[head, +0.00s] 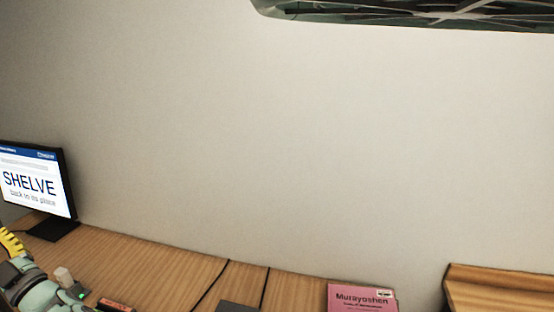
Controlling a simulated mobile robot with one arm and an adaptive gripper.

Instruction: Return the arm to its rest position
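Part of my arm (32,288) shows at the lower left corner of the head view, pale green and grey with a yellow coiled cable (11,242). The bottom and left edges of the picture cut it off. My gripper's fingers do not show, so I see neither their opening nor anything held.
A wooden desk (150,264) runs along a plain wall. A monitor (35,182) reading "SHELVE back to its place" stands at the left. A pink book (362,297) marked "Murayoshen" lies near the bottom right, beside a raised wooden edge (500,286). A dark frame (420,12) hangs overhead.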

